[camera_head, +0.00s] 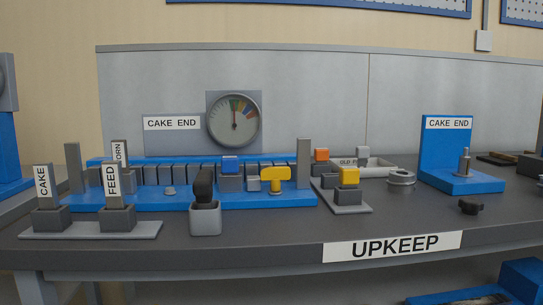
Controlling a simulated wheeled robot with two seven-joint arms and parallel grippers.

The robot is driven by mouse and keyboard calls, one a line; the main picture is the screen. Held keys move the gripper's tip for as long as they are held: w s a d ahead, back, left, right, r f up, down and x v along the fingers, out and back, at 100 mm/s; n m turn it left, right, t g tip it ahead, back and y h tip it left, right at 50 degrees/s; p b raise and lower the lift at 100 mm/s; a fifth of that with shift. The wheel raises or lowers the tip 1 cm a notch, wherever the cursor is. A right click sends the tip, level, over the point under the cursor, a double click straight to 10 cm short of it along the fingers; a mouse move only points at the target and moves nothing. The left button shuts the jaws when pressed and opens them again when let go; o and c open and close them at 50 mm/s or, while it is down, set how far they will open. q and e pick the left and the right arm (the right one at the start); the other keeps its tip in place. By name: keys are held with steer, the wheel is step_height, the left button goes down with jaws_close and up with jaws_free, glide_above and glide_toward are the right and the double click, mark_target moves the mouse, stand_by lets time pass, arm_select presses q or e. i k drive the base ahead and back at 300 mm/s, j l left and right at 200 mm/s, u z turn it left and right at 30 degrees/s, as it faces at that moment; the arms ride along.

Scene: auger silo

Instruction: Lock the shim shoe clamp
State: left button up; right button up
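No part is labelled as the shim shoe clamp, so I cannot tell for sure which part it is. A long blue fixture (150,200) carries a row of grey blocks (180,173) between two grey end posts. A blue-topped block (231,167) sits in the row. A yellow handle (275,174) stands on a small grey mount at the fixture's right part, its grip roughly level. A black-handled tool (204,187) stands upright in a grey holder (206,218) in front of the fixture. Neither of my grippers is in view.
The dark bench (270,238) has an UPKEEP label (392,246) on its front edge. CAKE (42,182) and FEED (112,180) signs stand left. A dial (234,121) stands behind. A grey tray (352,209), metal ring (401,178), black knob (470,206) and blue stand (446,154) are right.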

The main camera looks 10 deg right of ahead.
mark_target(276, 175)
steer(key=k+j+z, duration=0.15)
steer(key=z, duration=0.25)
steer(key=k+z, duration=0.3)
steer(key=z, duration=0.15)
steer(key=k+z, duration=0.2)
steer(key=z, duration=0.2)
